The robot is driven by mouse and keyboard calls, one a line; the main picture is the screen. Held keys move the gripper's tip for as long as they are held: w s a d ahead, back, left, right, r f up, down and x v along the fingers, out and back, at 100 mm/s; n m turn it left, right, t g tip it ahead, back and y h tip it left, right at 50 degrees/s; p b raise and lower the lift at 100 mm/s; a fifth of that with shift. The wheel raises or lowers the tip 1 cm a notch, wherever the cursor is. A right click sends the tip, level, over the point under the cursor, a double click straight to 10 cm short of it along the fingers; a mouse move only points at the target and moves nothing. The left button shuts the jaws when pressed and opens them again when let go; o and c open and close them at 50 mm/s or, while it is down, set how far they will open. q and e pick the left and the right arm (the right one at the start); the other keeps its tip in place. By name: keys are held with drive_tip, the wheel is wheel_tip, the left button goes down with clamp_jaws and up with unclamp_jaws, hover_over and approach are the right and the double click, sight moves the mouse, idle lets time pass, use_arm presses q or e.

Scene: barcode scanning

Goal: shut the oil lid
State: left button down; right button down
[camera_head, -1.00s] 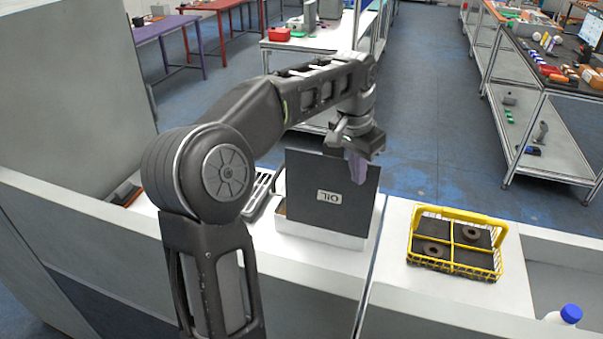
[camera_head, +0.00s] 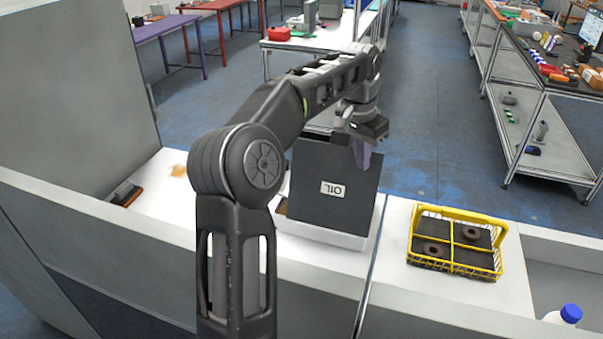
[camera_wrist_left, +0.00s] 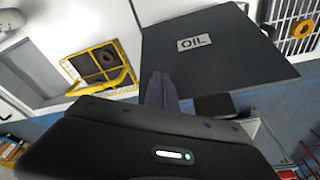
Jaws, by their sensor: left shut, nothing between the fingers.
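The oil lid (camera_head: 325,200) is a dark flat panel with a white "OIL" label. It stands raised, tilted, over a white box (camera_head: 318,233) on the white counter. My arm hides part of the box's left side. The right gripper is not in view.
A yellow wire basket (camera_head: 457,242) with dark ring parts stands on the counter to the right. A white bottle with a blue cap (camera_head: 570,314) is at the lower right. A low grey wall (camera_head: 480,318) runs along the near side.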

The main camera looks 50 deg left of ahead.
use_arm(q)
drive_tip(key=w+a+f, duration=0.2)
drive_tip(key=w, duration=0.3)
drive_tip(key=shift+a, duration=0.3)
drive_tip(key=shift+f, duration=0.15)
